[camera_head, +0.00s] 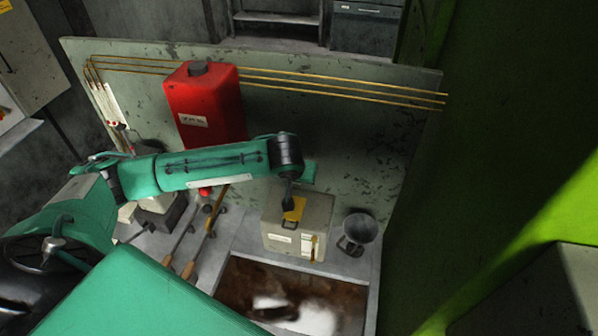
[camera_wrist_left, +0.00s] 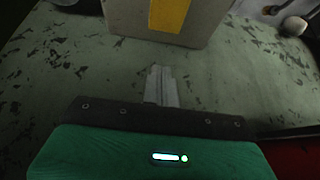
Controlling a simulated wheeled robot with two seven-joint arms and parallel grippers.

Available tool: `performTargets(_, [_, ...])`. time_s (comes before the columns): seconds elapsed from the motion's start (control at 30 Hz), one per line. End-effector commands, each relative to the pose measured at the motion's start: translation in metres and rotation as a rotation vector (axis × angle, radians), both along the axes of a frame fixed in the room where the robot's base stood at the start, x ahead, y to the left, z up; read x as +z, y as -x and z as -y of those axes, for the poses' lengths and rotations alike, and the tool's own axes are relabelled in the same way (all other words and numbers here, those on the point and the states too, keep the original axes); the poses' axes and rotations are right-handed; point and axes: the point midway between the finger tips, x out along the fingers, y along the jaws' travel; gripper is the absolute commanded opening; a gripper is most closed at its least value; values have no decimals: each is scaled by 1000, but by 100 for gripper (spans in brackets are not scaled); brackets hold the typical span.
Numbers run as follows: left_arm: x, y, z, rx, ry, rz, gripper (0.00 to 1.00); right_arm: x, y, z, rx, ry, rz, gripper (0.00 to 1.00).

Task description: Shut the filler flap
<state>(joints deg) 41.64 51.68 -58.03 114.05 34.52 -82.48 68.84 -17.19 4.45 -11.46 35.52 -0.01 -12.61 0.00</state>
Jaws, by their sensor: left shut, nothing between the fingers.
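A grey-beige box (camera_head: 315,215) stands on the bench in front of the back panel. A yellow flap (camera_head: 299,207) shows at its top; in the head view my gripper partly covers it, and I cannot tell its exact angle. In the left wrist view the yellow flap (camera_wrist_left: 169,14) is a strip on the grey box (camera_wrist_left: 213,16) at the top edge. My left gripper (camera_head: 288,206) is over the box, close to the flap. In the left wrist view its fingertips (camera_wrist_left: 160,70) are together and empty, below the box; contact is not visible. My right gripper is not in view.
A red tank (camera_head: 208,105) is on the back panel (camera_head: 345,140), behind my left arm. A grey funnel-like cup (camera_head: 359,228) stands right of the box. A brown-and-white recess (camera_head: 245,285) lies in front. Long-handled tools (camera_head: 207,235) lie to the left.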

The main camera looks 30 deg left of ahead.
Motion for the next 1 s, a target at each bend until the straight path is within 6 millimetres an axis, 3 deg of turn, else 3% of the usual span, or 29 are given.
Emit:
performTargets(0.63, [62,-1,0,-1,1,2,0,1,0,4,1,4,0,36])
performTargets(1.0, [69,0,0,0,1,0,0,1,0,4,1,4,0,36])
